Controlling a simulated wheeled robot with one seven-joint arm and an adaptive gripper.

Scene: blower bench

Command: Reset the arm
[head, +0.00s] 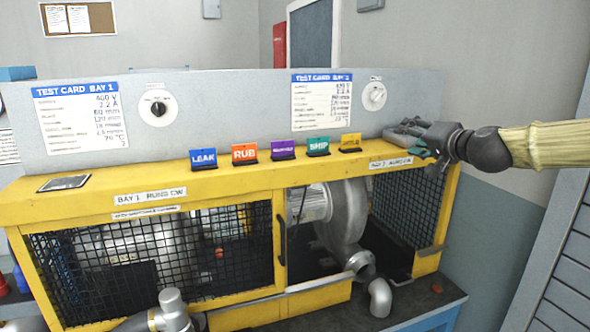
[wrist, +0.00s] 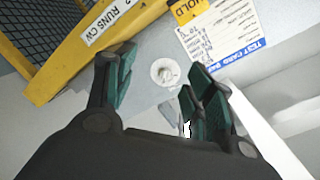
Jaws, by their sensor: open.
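My gripper (head: 410,135) is at the right end of the yellow bench top in the head view, in front of the grey panel. My arm (head: 545,144) reaches in from the right edge. In the wrist view my gripper (wrist: 158,98) is open with nothing between its green-padded fingers. A white round knob (wrist: 165,72) shows between and beyond the fingers; it is also on the panel in the head view (head: 374,96), up and left of the gripper. I cannot tell whether the fingers touch the panel or bench top.
Colored tags, LEAK (head: 203,158), RUB (head: 244,153), a purple one (head: 283,149), SHIP (head: 318,146) and a yellow one (head: 350,142), stand along the yellow bench (head: 130,190). A black knob (head: 158,108) is at left. Grey slats stand at far right.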

